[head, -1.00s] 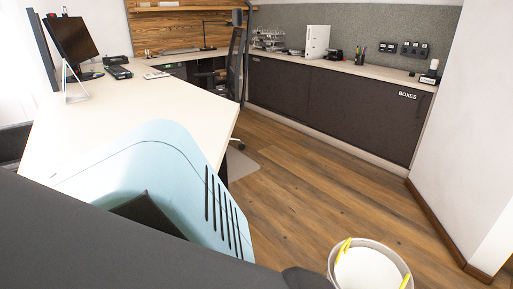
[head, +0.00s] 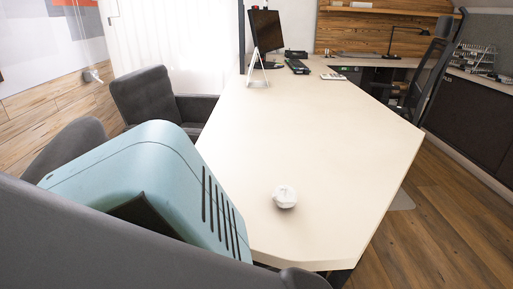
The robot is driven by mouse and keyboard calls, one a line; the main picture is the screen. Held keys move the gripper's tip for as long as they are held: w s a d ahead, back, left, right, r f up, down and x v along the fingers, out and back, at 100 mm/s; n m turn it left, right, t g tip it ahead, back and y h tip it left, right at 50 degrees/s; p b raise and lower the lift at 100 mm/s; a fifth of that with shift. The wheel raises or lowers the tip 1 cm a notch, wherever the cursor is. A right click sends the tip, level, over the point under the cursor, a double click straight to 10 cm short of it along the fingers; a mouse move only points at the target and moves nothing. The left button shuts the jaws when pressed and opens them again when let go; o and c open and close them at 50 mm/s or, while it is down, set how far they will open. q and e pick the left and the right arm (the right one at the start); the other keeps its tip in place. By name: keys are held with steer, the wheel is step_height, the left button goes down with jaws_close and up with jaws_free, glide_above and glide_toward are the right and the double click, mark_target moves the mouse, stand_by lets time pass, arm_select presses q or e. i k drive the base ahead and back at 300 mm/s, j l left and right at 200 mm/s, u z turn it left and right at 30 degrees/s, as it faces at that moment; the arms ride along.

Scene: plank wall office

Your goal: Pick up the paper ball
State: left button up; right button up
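The paper ball (head: 285,197) is a small white crumpled lump. It lies by itself on the pale desk (head: 318,135), close to the near end of the top. Bare desk surface surrounds it on all sides. Neither of my grippers shows in the head view, so I cannot see whether they are open or shut. Nothing touches the ball.
A monitor (head: 266,32), a white stand (head: 258,76) and small devices stand at the desk's far end. Grey armchairs (head: 155,97) are on the left and a dark office chair (head: 430,75) on the right. Wooden floor (head: 440,215) is open at right.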

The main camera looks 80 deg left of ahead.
mark_target(284, 197)
steer(key=u, duration=2.7)
steer(key=i+l, duration=0.15)
steer(key=l, duration=0.15)
steer(key=i+l, duration=0.1)
steer(key=l, duration=0.2)
steer(key=i+l, duration=0.15)
steer(key=l, duration=0.2)
steer(key=i+l, duration=0.1)
steer(key=l, duration=0.2)
